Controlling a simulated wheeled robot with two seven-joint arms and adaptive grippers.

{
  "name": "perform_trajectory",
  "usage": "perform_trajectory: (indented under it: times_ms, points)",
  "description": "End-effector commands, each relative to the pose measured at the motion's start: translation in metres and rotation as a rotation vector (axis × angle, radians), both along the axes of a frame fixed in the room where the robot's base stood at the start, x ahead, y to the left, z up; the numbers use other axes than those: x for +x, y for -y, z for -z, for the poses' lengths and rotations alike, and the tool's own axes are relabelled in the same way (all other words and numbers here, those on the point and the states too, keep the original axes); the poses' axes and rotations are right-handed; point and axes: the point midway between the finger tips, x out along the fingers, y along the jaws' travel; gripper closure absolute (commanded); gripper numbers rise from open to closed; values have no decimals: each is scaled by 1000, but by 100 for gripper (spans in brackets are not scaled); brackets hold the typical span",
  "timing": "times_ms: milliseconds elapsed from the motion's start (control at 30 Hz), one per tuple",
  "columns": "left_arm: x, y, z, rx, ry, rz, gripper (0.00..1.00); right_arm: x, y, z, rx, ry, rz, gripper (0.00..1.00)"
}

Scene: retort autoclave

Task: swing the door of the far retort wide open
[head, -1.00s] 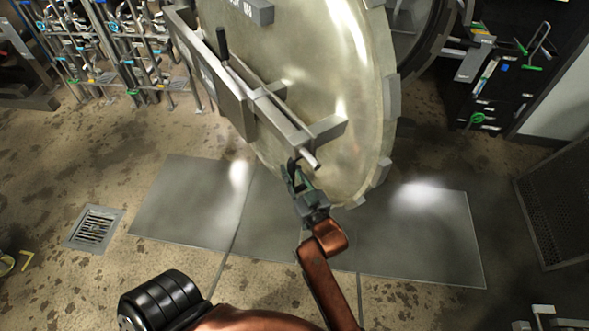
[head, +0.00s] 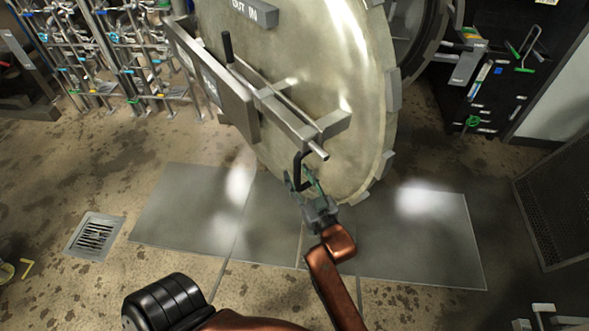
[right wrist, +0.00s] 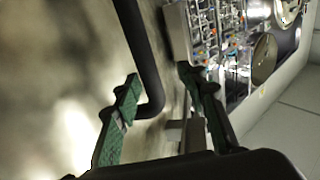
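The retort door (head: 300,110) is a big round pale metal disc with lugs on its rim. It stands ajar, with the dark vessel opening (head: 412,30) showing behind its right edge. A black bent handle (head: 299,168) hangs low on the door's crossbar; it also shows in the right wrist view (right wrist: 146,65). My right gripper (head: 303,184) is at the handle's lower end. Its green-padded fingers are spread apart, and the handle's bend lies between them or just ahead, near the left finger in the wrist view. My left gripper is out of view.
Pipework with valves (head: 130,60) stands at the back left. A dark tool board (head: 500,85) and a mesh-sided box (head: 560,205) stand on the right. Grey floor plates (head: 190,205) and a drain (head: 95,236) lie flat below; the floor in front is mostly clear.

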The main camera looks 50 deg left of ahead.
Motion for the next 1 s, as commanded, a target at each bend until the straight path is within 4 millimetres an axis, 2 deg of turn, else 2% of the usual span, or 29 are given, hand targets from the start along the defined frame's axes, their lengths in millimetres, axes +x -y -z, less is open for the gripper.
perform_trajectory:
  times_ms: [100,200,267,333,567,900,1000]
  points:
    - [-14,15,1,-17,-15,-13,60,1,-19,1,-12,2,-6,65]
    - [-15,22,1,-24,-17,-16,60,1,-25,3,-17,2,-8,65]
    - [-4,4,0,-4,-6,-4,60,1,-25,3,-17,2,-7,65]
    - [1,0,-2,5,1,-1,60,2,-21,3,-15,0,-6,65]
    - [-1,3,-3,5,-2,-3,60,-4,10,3,-11,-1,-4,65]
    - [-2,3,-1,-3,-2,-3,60,-22,69,8,-20,-2,-5,65]
    - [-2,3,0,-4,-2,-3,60,-25,81,8,-19,-2,-5,65]
